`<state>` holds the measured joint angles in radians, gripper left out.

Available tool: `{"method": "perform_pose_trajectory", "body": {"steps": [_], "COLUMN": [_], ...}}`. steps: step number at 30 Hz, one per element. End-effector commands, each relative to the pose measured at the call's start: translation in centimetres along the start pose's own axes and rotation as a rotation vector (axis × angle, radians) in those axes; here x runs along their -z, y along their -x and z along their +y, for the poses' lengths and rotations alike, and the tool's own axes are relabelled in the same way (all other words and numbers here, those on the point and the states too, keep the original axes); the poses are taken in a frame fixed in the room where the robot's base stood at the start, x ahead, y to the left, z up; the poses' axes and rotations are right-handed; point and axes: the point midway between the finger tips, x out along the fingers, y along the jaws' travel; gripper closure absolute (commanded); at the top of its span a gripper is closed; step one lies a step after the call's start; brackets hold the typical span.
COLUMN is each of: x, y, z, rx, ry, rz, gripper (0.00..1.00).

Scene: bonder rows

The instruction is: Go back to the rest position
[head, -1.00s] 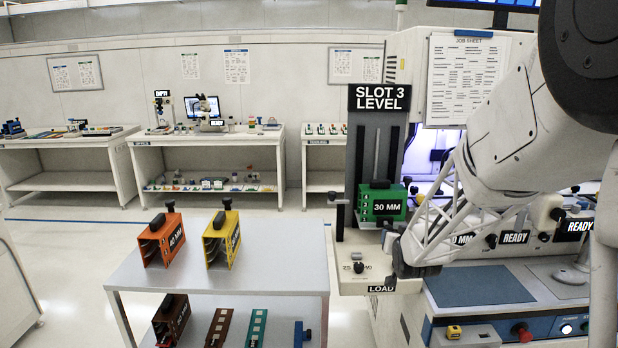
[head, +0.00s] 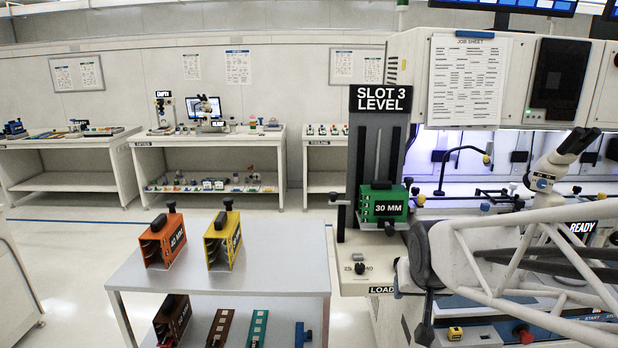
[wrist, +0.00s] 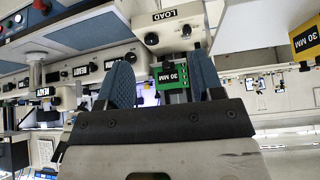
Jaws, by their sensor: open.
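My gripper (wrist: 163,78) is open and empty in the wrist view, with its two blue-padded fingers well apart. In the head view my arm reaches in from the lower right, and its dark end is beside the load ledge. A green 30 MM box (head: 382,204) stands upright on the lift under the SLOT 3 LEVEL sign (head: 380,98). It also shows in the wrist view (wrist: 171,76), beyond and between the fingers, apart from them. The LOAD label (wrist: 178,14) is at the top of the wrist view.
An orange box (head: 163,240) and a yellow box (head: 222,240) stand on the grey cart (head: 275,260); a brown box (head: 172,320) and flat strips lie on its lower shelf. The bonder machine with a microscope (head: 560,160) fills the right. Floor behind the cart is clear.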

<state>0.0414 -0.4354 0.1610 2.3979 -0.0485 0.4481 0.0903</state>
Motion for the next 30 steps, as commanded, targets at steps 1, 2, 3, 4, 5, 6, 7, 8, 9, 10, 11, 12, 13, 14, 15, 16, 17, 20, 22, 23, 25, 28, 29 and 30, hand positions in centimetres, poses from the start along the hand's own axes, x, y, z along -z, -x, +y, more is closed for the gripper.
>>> {"method": "perform_pose_trajectory", "body": {"steps": [1, 2, 3, 4, 5, 6, 7, 8, 9, 10, 11, 12, 13, 14, 15, 16, 17, 20, 22, 23, 25, 28, 29, 30], "x": [-1.3, -2.1, -3.2, -4.1, -4.9, -6.0, -6.9, -7.7, -8.7, -9.4, -10.1, -11.0, -11.6, -12.0, -12.6, -12.9, -13.2, -13.9, -14.1, -14.1, -14.1, -14.1, -14.1, -14.1], "y": [1.1, 1.8, 2.6, 3.2, 3.8, 4.5, 5.1, 5.6, 6.4, 6.8, 7.3, 7.8, 8.1, 8.5, 8.9, 9.1, 9.3, 9.6, 9.7, 9.7, 9.7, 9.7, 9.7, 9.7], "z": [-0.1, -0.1, -0.1, -0.2, -0.2, -0.2, -0.3, -0.3, -0.3, -0.3, -0.3, -0.3, -0.3, -0.4, -0.3, -0.3, -0.3, -0.3, -0.3, -0.3, -0.3, -0.3, -0.3, -0.3], "rx": [0.0, 0.0, 0.001, 0.001, 0.002, 0.003, 0.004, 0.005, 0.006, 0.007, 0.008, 0.01, 0.011, 0.012, 0.013, 0.014, 0.014, 0.016, 0.016, 0.016, 0.016, 0.016, 0.016, 0.016], "ry": [0.007, 0.01, 0.016, 0.02, 0.024, 0.03, 0.035, 0.039, 0.044, 0.047, 0.05, 0.054, 0.057, 0.06, 0.063, 0.065, 0.067, 0.07, 0.071, 0.071, 0.071, 0.071, 0.071, 0.071], "rz": [-0.029, -0.049, -0.076, -0.096, -0.117, -0.144, -0.164, -0.184, -0.208, -0.226, -0.243, -0.263, -0.277, -0.289, -0.302, -0.311, -0.318, -0.335, -0.34, -0.34, -0.34, -0.34, -0.34, -0.339], "gripper": [0.39, 0.39, 0.39, 0.39, 0.39, 0.39, 0.39, 0.39, 0.39, 0.39, 0.39, 0.39, 0.39, 0.39, 0.39, 0.39, 0.39, 0.39, 0.39, 0.39, 0.39, 0.39, 0.39, 0.39]}}
